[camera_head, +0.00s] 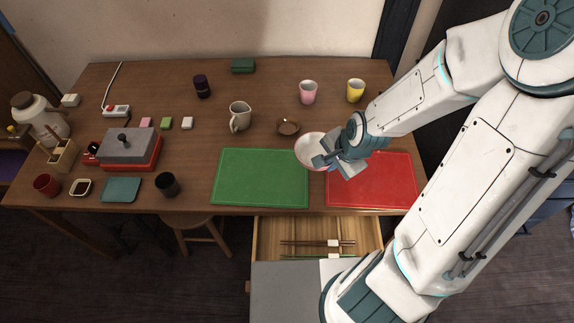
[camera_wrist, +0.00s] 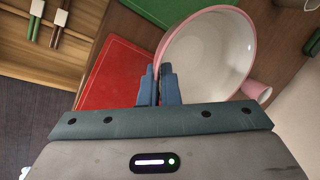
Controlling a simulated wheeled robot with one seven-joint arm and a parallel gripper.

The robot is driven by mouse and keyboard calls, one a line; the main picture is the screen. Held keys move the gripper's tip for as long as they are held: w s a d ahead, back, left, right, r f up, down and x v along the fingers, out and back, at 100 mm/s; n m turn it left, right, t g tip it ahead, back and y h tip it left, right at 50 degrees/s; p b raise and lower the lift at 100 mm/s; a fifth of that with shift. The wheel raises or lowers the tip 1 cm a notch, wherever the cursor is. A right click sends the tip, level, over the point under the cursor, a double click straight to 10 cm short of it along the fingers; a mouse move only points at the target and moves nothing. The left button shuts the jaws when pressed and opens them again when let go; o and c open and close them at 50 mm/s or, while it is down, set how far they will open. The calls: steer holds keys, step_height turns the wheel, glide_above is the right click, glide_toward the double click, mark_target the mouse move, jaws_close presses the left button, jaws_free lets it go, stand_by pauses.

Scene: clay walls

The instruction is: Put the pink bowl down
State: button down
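The pink bowl (camera_head: 309,151) is white inside with a pink rim. It is at my gripper (camera_head: 326,162), above the table between the green mat (camera_head: 262,178) and the red mat (camera_head: 385,183). In the wrist view the bowl (camera_wrist: 212,48) stands tilted, with its rim between the fingers of my gripper (camera_wrist: 158,75). The fingers are shut on the rim. Whether the bowl touches the table is hard to tell. My gripper hides part of the bowl in the head view.
A brown saucer (camera_head: 289,127) lies just behind the bowl. A pink cup (camera_head: 308,92), a yellow cup (camera_head: 356,90) and a beige mug (camera_head: 240,116) stand farther back. An open drawer (camera_head: 268,238) with chopsticks juts out in front. The green mat is bare.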

steer(key=shift+w+a+f, duration=0.45)
steer(key=shift+a+f, duration=0.15)
steer(key=shift+a, duration=0.15)
steer(key=w+a+f+b, duration=0.1)
steer(key=a, duration=0.1)
steer(key=w+a+f+b, duration=0.2)
steer(key=a, duration=0.1)
steer(key=w+a+f+b, duration=0.1)
steer(key=w+a+f, duration=0.1)
steer(key=shift+a+f+b, duration=0.2)
steer(key=shift+a+b, duration=0.05)
steer(key=shift+b, duration=0.1)
steer(key=shift+f+b, duration=0.45)
steer(key=shift+f, duration=1.5)
steer(key=shift+f, duration=0.1)
steer(key=c, duration=1.6)
jaws_free()
steer(key=shift+c, duration=0.2)
